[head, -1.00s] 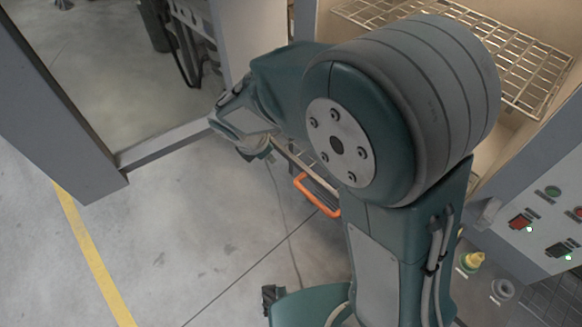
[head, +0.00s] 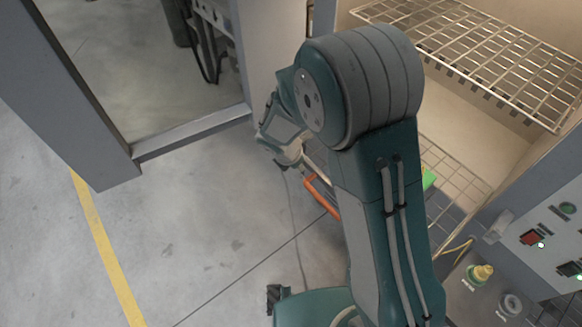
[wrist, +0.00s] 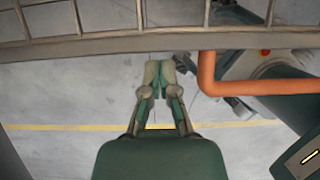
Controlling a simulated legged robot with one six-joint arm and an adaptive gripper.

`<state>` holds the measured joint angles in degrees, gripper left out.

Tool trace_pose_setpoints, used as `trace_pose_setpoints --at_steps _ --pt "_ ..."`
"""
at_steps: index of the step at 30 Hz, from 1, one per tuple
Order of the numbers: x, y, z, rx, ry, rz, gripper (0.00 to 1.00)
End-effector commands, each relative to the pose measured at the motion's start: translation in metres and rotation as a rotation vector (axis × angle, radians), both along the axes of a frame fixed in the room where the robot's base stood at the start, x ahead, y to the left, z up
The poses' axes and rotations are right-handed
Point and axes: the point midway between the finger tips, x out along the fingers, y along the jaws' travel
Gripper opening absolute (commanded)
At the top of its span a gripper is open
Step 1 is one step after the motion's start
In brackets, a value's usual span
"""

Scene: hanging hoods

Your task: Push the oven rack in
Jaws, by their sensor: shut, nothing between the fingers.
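The lower oven rack (head: 455,180) is a wire grid that sticks out of the open oven, partly hidden behind my arm. Its orange handle (head: 322,197) shows at its outer end. In the wrist view the rack's front bar (wrist: 100,47) runs across the top, and the orange handle (wrist: 207,75) stands just right of my fingers. My gripper (wrist: 160,68) is shut and empty, its fingertips close to the bar; I cannot tell whether they touch. In the head view my wrist is at the handle's upper left, and the fingertips are hard to make out.
A second wire rack (head: 480,60) is higher in the oven. The open door (head: 75,95) stands at left. A control panel (head: 550,240) with buttons and a yellow knob (head: 480,273) are at right. A small green item (head: 429,179) shows beside my arm. The floor at left is clear.

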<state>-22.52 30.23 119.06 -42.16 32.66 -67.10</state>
Motion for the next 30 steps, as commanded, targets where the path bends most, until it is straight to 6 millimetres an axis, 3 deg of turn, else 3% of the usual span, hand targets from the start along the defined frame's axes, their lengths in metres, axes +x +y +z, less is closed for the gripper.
trace_pose_setpoints --at_steps 20,26,30 --pt "0.011 -0.017 0.0 0.0 0.001 -0.001 0.0" --pt "0.032 -0.046 0.0 0.001 -0.001 -0.006 0.0" --pt "0.054 -0.077 0.0 0.002 -0.003 -0.006 0.0"
